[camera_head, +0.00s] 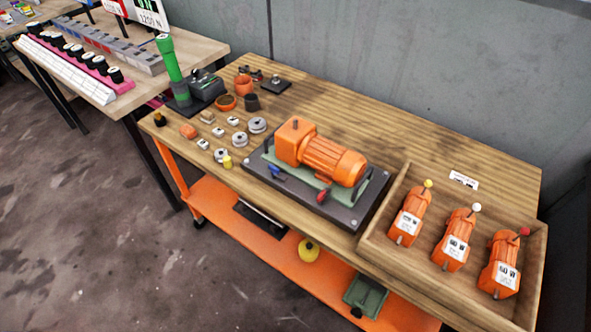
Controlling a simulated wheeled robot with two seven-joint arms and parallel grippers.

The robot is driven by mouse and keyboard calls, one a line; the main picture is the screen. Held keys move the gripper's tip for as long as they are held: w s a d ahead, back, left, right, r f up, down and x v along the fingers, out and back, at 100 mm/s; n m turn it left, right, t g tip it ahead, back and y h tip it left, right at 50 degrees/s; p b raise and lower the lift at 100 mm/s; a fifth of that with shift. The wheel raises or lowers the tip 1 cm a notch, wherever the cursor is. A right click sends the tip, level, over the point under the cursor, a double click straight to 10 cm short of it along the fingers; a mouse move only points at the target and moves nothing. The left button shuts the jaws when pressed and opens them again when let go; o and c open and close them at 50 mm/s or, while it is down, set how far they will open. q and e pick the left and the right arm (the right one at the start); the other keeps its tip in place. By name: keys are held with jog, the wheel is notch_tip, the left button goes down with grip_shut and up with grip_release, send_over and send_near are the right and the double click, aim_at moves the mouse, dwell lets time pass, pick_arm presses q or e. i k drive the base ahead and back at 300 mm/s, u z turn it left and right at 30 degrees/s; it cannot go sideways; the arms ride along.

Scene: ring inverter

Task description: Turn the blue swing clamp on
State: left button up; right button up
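The blue swing clamp (274,172) is small in the head view. It sits at the front left of a dark fixture plate (347,217), by the left part of an orange motor (325,158). Its handle lies low and points left; whether it presses on anything is too small to tell. A red-handled clamp (322,196) is at the front of the same fixture, right of the blue one. Neither of my grippers is in view.
The fixture stands on a wooden workbench (440,150). A wooden tray (365,243) with three small orange motors is on the right. Metal discs, small parts and a green-topped device (170,62) are on the left. A second table (195,45) stands beyond.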

aim_at(275, 172)
jog(key=u, duration=1.95)
jog(key=i, duration=2.75)
jog(key=z, duration=3.1)
